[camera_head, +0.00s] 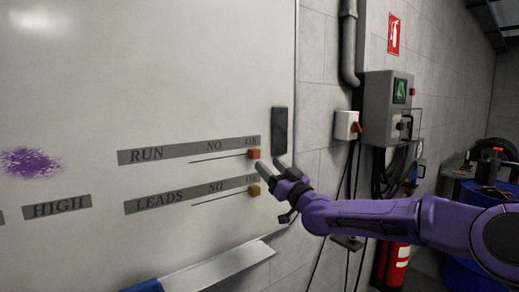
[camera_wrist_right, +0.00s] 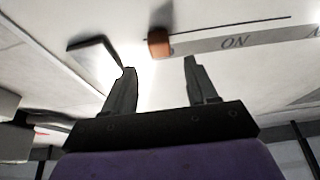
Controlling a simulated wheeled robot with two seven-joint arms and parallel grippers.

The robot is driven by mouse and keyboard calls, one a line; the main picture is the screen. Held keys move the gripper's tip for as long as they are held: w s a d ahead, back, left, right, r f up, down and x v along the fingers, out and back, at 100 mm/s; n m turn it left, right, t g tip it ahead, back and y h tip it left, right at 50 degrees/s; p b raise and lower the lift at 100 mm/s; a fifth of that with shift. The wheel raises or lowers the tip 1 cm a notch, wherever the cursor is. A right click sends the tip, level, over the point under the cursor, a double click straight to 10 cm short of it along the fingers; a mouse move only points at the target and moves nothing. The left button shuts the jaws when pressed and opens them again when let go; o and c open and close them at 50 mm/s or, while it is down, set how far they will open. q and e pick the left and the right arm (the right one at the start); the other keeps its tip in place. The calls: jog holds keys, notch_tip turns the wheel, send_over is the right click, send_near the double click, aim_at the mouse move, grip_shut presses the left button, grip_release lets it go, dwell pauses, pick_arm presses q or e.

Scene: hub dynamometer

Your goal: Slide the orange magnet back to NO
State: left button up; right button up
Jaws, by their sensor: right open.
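My right gripper (camera_head: 269,164) is open and empty, just right of and slightly below the magnet in the head view. In the right wrist view the orange magnet (camera_wrist_right: 159,43) shows beyond the gap between the two open fingertips (camera_wrist_right: 160,66), apart from both. My left gripper is in neither view.
A dark block (camera_head: 279,130) is at the board's right edge, near my fingers. A ledge (camera_head: 220,268) juts out below.

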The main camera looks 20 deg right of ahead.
aim_at(256, 155)
jog(key=p+x, duration=0.2)
jog(key=x, duration=0.4)
jog(key=shift+r+p, duration=0.1)
jog(key=shift+p, duration=0.2)
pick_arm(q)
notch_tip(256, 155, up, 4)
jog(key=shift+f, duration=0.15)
pick_arm(e)
jog(key=shift+w, duration=0.1)
